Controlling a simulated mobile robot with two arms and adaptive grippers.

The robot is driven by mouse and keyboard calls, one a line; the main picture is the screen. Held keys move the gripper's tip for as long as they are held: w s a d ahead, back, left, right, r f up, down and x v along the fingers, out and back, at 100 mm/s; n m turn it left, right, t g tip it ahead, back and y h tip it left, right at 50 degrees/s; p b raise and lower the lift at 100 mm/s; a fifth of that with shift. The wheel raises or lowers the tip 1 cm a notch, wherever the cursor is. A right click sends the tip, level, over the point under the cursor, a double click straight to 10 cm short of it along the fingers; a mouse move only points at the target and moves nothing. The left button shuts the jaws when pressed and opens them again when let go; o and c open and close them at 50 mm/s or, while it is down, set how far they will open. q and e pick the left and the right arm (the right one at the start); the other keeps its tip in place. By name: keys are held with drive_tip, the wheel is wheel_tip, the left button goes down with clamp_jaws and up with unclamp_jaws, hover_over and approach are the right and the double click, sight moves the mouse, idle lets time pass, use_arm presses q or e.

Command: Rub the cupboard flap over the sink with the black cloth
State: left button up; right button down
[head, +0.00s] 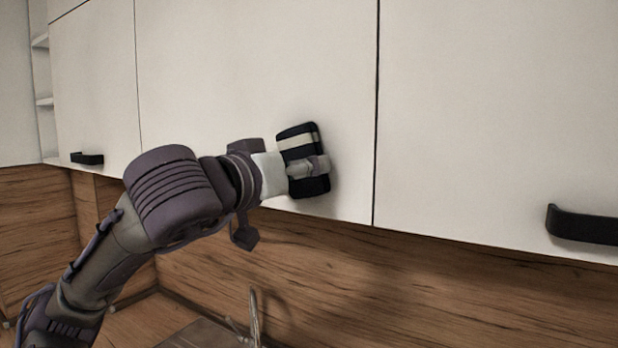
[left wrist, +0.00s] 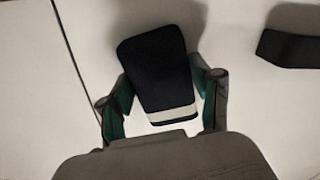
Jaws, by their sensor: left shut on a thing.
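The black cloth (head: 303,140), a folded pad with pale stripes, is held against or very close to the cupboard flap (head: 250,60) over the sink. My left gripper (head: 308,168) is shut on the cloth near the flap's lower right part. In the left wrist view the cloth (left wrist: 158,70) sits between the two fingers of my left gripper (left wrist: 160,98), with the pale flap (left wrist: 235,60) behind it. Whether the cloth touches the flap cannot be told for certain. The sink (head: 205,330) is partly visible below, at the bottom edge. My right gripper is not in view.
A seam separates this flap from the right flap (head: 500,100), which has a black handle (head: 583,225). Another black handle (head: 87,158) is on the left door. A tap (head: 254,315) rises below the arm. Wood splashback (head: 400,290) runs beneath the cupboards.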

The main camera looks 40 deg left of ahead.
use_arm(q)
drive_tip(key=shift+s+a+b, duration=0.1)
drive_tip(key=shift+a+b, duration=0.5)
drive_tip(key=shift+a, duration=0.4)
drive_tip(key=shift+s+a+r, duration=0.1)
drive_tip(key=shift+a, duration=0.75)
drive_tip(key=shift+s+d+b, duration=0.2)
drive_tip(key=shift+s+b, duration=0.1)
drive_tip(key=shift+s, duration=1.15)
drive_tip(key=shift+s+d+b, duration=0.15)
drive_tip(key=shift+s+b, duration=0.15)
drive_tip(key=shift+s, duration=1.1)
drive_tip(key=shift+s+d, duration=0.2)
drive_tip(key=shift+s, duration=1.4)
